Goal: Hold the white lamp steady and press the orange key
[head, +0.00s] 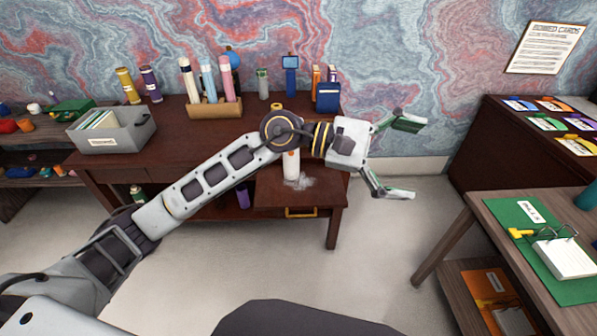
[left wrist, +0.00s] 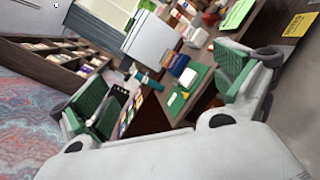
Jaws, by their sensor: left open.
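My left gripper (head: 404,158) is open and empty, stretched out to the right past the end of the dark wooden desk (head: 173,153), over bare floor. Its two green-padded fingers also show spread apart in the left wrist view (left wrist: 165,78), with nothing between them. I cannot make out a white lamp or an orange key for certain in either view. A white cylinder (head: 291,166) stands behind my left forearm, partly hidden by it. My right gripper is not in view.
On the desk are a grey file box (head: 112,135), a wooden holder with tall tubes (head: 214,107) and a blue box (head: 328,97). At right, a table bears a green board (head: 568,288) with a white card block (head: 563,257). Floor between the desks is clear.

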